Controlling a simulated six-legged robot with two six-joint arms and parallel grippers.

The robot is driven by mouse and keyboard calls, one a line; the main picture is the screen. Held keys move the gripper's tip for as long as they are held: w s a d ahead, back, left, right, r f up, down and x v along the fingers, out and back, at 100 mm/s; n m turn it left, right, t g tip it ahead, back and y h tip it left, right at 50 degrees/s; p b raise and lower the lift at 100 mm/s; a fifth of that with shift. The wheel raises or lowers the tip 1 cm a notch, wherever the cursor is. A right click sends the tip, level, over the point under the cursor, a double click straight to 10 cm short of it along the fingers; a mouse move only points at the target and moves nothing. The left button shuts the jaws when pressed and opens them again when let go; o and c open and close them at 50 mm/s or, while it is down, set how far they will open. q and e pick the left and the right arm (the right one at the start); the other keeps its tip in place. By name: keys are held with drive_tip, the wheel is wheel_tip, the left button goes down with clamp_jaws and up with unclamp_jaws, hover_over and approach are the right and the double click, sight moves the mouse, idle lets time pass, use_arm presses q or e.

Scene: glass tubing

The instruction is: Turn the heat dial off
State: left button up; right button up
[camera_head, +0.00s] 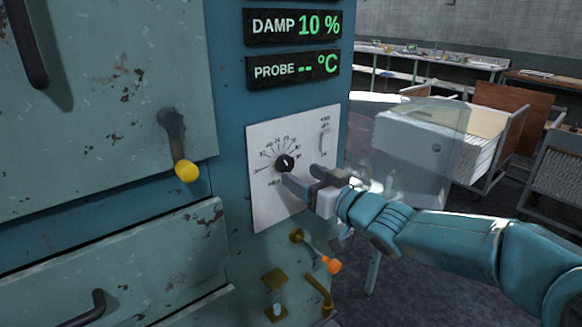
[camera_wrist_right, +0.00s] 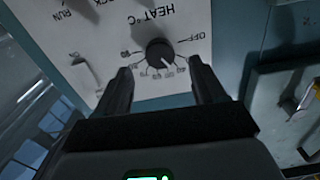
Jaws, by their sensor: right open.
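The heat dial (camera_head: 285,163) is a small black round knob on a white panel (camera_head: 262,205), with a numbered scale around it. In the right wrist view the dial (camera_wrist_right: 160,52) sits under the words HEAT °C. Its white mark points down and right, toward the numbers and away from the OFF label (camera_wrist_right: 188,37). My right gripper (camera_head: 302,176) is open and empty in front of the panel. In the wrist view its fingertips (camera_wrist_right: 160,68) lie on either side of the dial, just short of it; I cannot tell if they touch. My left gripper is not in view.
A toggle switch (camera_head: 325,142) sits on the panel's upper right. Below are an orange-tipped lever (camera_head: 333,265) and brass valves (camera_head: 275,280). A yellow-knobbed handle (camera_head: 186,170) is on the left door. Displays above read DAMP 10 % (camera_head: 293,26) and PROBE -- °C (camera_head: 293,68).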

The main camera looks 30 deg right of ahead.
sight(288, 167)
drive_tip(key=w, duration=0.4)
drive_tip(key=shift+w+a, duration=0.15)
drive_tip(key=shift+w, duration=0.4)
drive_tip(key=shift+w, duration=0.15)
drive_tip(key=c, duration=1.1)
drive_tip(key=shift+o, duration=0.2)
